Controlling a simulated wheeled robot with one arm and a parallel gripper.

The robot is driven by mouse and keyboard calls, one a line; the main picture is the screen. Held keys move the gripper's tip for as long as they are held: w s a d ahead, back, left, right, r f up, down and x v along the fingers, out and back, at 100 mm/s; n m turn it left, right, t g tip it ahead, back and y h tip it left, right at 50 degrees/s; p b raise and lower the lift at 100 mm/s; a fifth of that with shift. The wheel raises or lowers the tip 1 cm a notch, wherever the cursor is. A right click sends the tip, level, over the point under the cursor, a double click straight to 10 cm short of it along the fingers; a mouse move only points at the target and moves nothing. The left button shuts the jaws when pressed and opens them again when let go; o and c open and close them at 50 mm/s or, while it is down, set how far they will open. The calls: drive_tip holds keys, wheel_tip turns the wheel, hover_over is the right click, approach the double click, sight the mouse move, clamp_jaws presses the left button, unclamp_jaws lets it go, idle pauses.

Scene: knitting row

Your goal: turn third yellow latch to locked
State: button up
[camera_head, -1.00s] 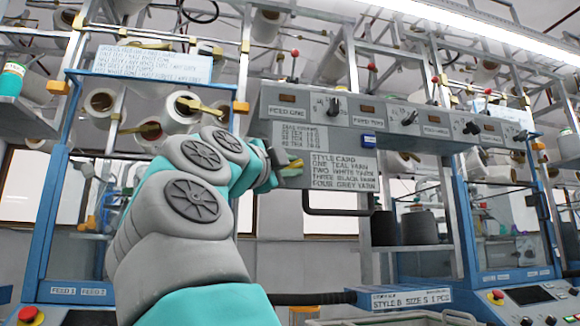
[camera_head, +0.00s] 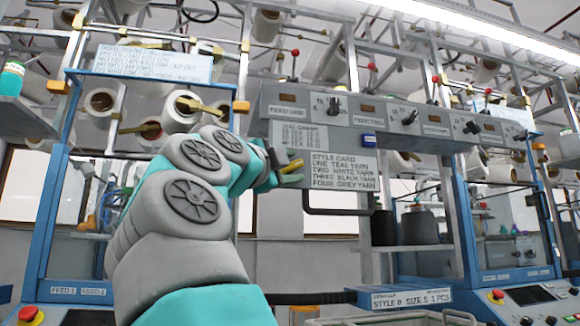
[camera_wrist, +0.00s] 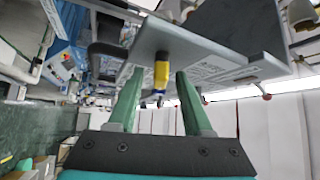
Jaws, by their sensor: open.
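My gripper (camera_head: 284,170) is open beside the left edge of the grey control panel in the head view. A small yellow latch-like piece (camera_head: 292,166) shows at its fingertips. In the wrist view, the two green fingers of my gripper (camera_wrist: 159,76) stand apart. The yellow piece (camera_wrist: 161,72), with a dark blue lower part, lies between them near the panel edge, with a gap to each finger. Other yellow latch-like pieces are on the upper rails, such as one at the left (camera_head: 150,127). I cannot tell which is the third.
The grey control panel (camera_head: 400,145) has several dark knobs and a style card (camera_head: 340,171). A dark handle bar (camera_head: 338,211) hangs under it. Yarn cones (camera_head: 183,112) and metal rails crowd the upper area. Blue machine frames stand left and right.

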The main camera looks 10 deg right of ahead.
drive_tip(key=b+v, duration=0.1)
drive_tip(key=v, duration=0.7)
drive_tip(key=shift+o, duration=0.4)
drive_tip(key=shift+d, duration=0.1)
